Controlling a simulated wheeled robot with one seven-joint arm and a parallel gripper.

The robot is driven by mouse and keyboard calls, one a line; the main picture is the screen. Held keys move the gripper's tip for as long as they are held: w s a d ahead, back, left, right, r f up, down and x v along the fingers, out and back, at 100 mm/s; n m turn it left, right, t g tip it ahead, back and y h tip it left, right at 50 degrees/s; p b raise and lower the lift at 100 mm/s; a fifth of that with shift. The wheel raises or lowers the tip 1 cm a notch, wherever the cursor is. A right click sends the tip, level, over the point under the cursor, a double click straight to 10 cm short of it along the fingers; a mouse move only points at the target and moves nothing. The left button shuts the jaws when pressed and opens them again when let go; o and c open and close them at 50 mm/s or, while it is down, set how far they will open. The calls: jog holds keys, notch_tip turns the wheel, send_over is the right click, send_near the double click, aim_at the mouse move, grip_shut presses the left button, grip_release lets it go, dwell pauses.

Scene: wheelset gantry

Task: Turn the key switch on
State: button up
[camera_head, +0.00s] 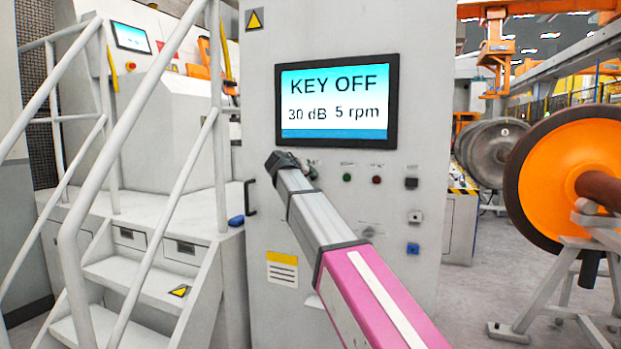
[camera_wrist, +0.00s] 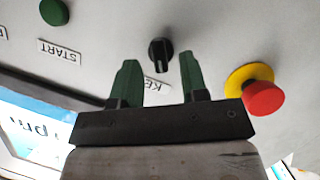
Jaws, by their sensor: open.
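The key switch (camera_wrist: 160,52) is a black round knob with a bar grip on the light panel in the wrist view. A partly covered label starting "KE" (camera_wrist: 157,84) is beside it. My gripper (camera_wrist: 158,60) is open, and its two green fingers show on either side of the knob in the picture. I see no contact, and I cannot tell the depth gap. The screen (camera_head: 336,101) on the cabinet reads "KEY OFF", "30 dB" and "5 rpm". In the head view I cannot make out the key switch or my gripper's fingers; my arm covers part of the panel.
A red mushroom button (camera_wrist: 264,98) on a yellow ring is right of the fingers in the wrist view. A green button (camera_wrist: 54,12) is left, near a START label (camera_wrist: 60,52). A white stair railing (camera_head: 90,130) stands left of the cabinet (camera_head: 262,220); an orange wheelset (camera_head: 560,170) stands right.

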jog(key=shift+x, duration=1.25)
jog(key=c, duration=0.6)
jog(key=shift+c, duration=0.2)
jog(key=m+t+y, duration=0.1)
jog(key=m+y, duration=0.1)
jog(key=m, duration=0.2)
jog(key=m+y, duration=0.3)
jog(key=m, duration=0.1)
jog(key=shift+s+d+t, duration=0.1)
jog(key=shift+d+t, duration=0.05)
jog(key=shift+t, duration=0.25)
jog(key=shift+y, duration=0.3)
